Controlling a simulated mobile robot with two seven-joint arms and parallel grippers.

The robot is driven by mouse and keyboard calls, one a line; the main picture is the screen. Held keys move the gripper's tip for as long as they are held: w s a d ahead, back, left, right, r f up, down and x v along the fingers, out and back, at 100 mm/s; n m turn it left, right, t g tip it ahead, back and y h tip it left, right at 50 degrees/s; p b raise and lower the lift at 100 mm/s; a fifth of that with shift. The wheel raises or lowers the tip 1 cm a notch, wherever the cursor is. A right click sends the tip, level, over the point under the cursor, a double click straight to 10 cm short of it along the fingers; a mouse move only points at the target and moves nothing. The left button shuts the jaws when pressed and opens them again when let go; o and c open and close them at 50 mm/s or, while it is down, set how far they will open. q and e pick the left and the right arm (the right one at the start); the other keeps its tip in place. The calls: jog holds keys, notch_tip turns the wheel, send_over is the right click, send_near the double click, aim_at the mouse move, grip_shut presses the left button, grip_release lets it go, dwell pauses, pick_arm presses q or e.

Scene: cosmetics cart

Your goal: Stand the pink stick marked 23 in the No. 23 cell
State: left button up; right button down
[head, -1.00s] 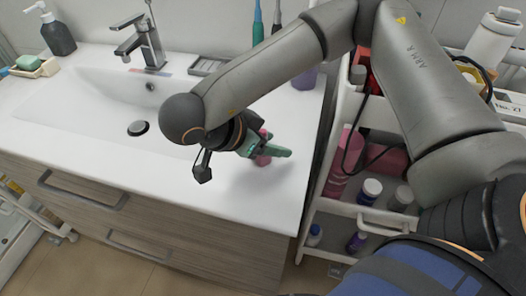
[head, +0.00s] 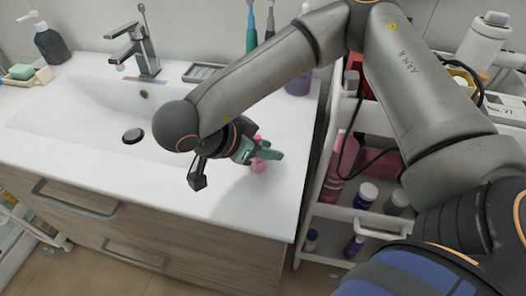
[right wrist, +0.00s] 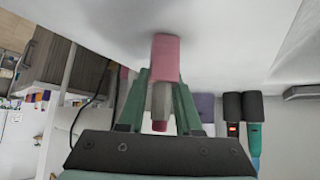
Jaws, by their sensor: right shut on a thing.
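My right gripper (head: 266,153), with green fingers, is over the front right part of the white sink counter. It is shut on the pink stick (head: 258,166), which shows partly below and beside the fingers. In the right wrist view the stick (right wrist: 165,58) is between the two green fingers (right wrist: 160,95). It has a pink body, a grey middle and a darker pink tip. I cannot tell if it touches the counter. No number is readable on it. The No. 23 cell cannot be made out. My left gripper is not in view.
A white cart (head: 309,213) with bottles and pink items stands right of the counter (head: 225,195). A white card (head: 497,113) at the far right seems to read No. 27. My right arm hides part of the cart. The sink basin (head: 85,110) is to the left.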

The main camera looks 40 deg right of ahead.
jog(key=shift+r, duration=0.55)
jog(key=r, duration=0.3)
jog(key=shift+s+a+p, duration=0.1)
jog(key=shift+a+p, duration=0.1)
jog(key=shift+p, duration=0.1)
jog(key=s+a+r+p, duration=0.1)
jog(key=s+a+r, duration=0.8)
jog(key=a, duration=0.1)
pick_arm(q)
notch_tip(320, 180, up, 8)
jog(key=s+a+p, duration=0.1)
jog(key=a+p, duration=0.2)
jog(key=p, duration=0.6)
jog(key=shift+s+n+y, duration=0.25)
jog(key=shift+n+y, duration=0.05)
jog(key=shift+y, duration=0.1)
pick_arm(e)
jog(key=w+d+f+n+t+y, duration=0.1)
jog(key=w+d+f+n+t, duration=0.1)
jog(key=w, duration=0.3)
jog(key=w+d+f+n+t+y, duration=0.1)
jog(key=w+d+f+n+t, duration=0.1)
jog(key=w+n, duration=0.3)
jog(key=shift+d+f+t, duration=0.15)
jog(key=shift+d+t, duration=0.35)
jog(key=shift+d, duration=0.3)
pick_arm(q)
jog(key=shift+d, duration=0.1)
